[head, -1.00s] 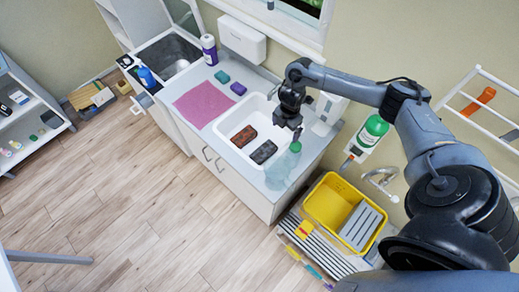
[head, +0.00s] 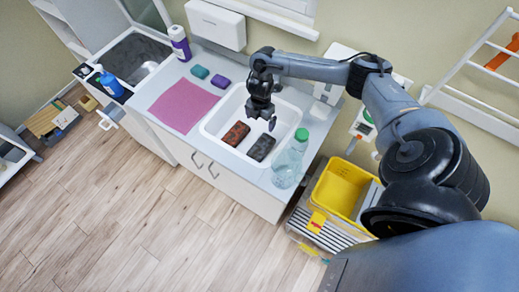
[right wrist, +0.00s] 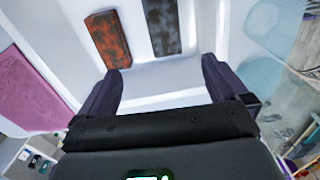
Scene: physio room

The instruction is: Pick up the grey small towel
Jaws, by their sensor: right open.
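The grey small towel (head: 261,148) is a dark, mottled folded block lying flat in a white tray (head: 209,131) on the counter. It shows in the right wrist view (right wrist: 162,27) at the top, partly cut by the frame edge. A rust-red towel (head: 236,134) lies beside it, to its left, with a gap between. My right gripper (head: 263,117) is above the tray, behind the towels in the head view. In the right wrist view my open gripper (right wrist: 160,70) has only bare tray between its fingertips. My left gripper is in neither view.
A clear bottle with a green cap (head: 290,160) stands close to the tray's right. A pink cloth (head: 183,105) and small teal and purple blocks (head: 210,78) lie to the left. A yellow bucket (head: 341,190) is at the right. A sink (head: 134,62) is at the far left.

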